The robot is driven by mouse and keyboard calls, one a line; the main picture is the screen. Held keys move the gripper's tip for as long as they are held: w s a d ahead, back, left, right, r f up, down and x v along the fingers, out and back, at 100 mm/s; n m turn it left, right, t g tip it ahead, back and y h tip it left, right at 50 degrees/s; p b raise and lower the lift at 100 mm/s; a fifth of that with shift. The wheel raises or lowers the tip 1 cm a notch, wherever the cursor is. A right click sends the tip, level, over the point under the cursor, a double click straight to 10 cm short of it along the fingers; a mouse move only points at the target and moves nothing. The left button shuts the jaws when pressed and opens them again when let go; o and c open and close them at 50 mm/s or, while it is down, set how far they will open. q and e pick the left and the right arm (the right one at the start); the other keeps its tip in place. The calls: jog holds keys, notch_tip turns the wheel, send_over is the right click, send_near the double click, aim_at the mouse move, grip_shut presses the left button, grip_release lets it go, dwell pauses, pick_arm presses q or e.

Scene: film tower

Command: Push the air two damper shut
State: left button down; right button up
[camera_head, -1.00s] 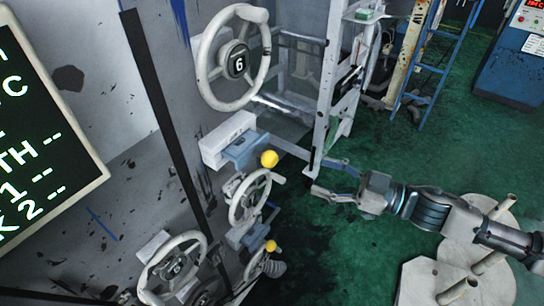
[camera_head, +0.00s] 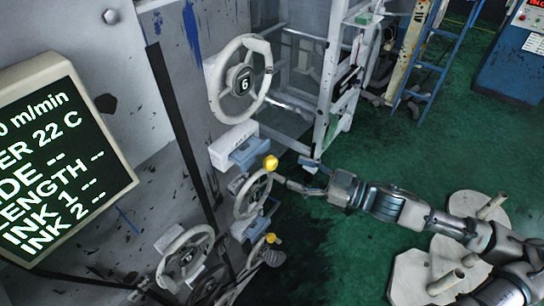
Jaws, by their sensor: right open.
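Two yellow-knobbed levers stick out from the machine's side. The upper yellow knob (camera_head: 270,162) stands at a blue-grey block, and the lower yellow knob (camera_head: 271,238) stands below it near a handwheel. I cannot read a label that tells which one is air two. My right gripper (camera_head: 294,172) comes in from the right with its fingers spread and empty. Its fingertips are just right of the upper knob, with a small gap in the picture; I cannot tell the depth between them. My left gripper is out of view.
A lit display (camera_head: 62,165) is at the left. A white frame post (camera_head: 330,85) stands behind my gripper. Green floor (camera_head: 420,140) is open to the right.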

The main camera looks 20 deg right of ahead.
aim_at(271, 163)
jog(key=w+a+p, duration=0.1)
jog(key=p, duration=0.1)
jog(key=w+a+r+p, duration=0.1)
jog(key=p, duration=0.1)
jog(key=shift+a+r, duration=0.1)
jog(key=shift+a, duration=0.2)
jog(key=x, duration=0.1)
jog(key=p+x, duration=0.2)
jog(key=shift+w+a+f, duration=0.25)
jog(key=shift+w+f, duration=0.05)
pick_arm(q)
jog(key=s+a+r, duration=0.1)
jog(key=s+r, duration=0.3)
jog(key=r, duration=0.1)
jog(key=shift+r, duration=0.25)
pick_arm(e)
jog(key=shift+w+a+f, duration=0.2)
jog(key=shift+w+a, duration=0.2)
jog(key=shift+a, duration=0.15)
